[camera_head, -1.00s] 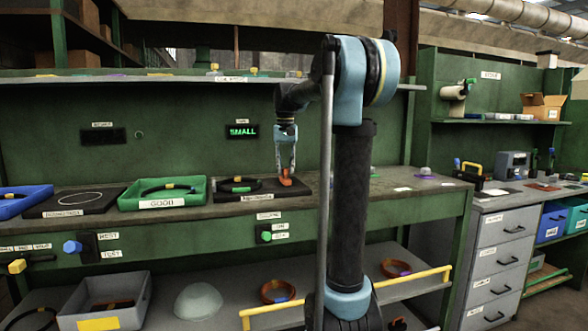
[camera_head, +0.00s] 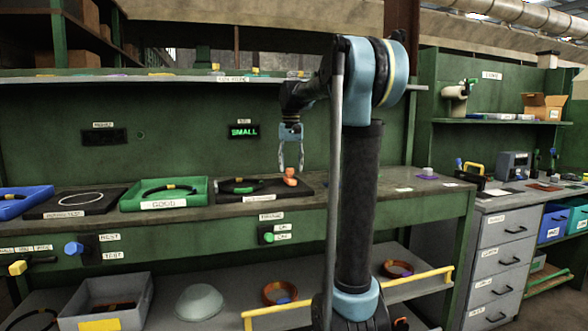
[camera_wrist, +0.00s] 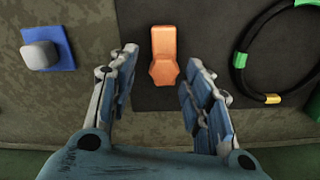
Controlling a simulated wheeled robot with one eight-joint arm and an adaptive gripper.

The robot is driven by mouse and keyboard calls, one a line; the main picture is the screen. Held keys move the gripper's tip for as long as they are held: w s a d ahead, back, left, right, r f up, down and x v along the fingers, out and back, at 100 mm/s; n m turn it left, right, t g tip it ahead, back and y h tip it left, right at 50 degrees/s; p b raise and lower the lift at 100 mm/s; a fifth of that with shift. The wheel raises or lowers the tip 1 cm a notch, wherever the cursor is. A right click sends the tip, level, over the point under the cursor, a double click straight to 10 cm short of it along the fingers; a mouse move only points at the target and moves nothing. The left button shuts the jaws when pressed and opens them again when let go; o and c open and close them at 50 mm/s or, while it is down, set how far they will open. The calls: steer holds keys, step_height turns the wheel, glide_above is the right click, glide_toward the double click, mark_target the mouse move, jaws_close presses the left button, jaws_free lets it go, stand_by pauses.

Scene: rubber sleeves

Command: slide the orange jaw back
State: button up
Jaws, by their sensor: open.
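The orange jaw (camera_head: 290,176) stands at the right end of a black plate (camera_head: 262,197) on the green bench. It also shows in the wrist view (camera_wrist: 164,58), near the plate's edge and between the lines of my fingers. My gripper (camera_head: 291,170) hangs just above the jaw with its fingers spread. In the wrist view my gripper (camera_wrist: 162,70) is open and empty, with a finger on each side of the jaw and clear space between. A black ring (camera_wrist: 243,62) with green and yellow bands lies on the plate, apart from the jaw.
A green tray (camera_head: 137,205) holding another ring stands left of the plate. A blue square with a grey knob (camera_wrist: 41,51) lies on the bench beside the plate. A display (camera_head: 244,131) on the back panel reads SMALL. The bench right of the plate is mostly clear.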

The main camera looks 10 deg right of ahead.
step_height(320, 180, up, 11)
stand_by(0.4)
steer(key=shift+w, duration=0.1)
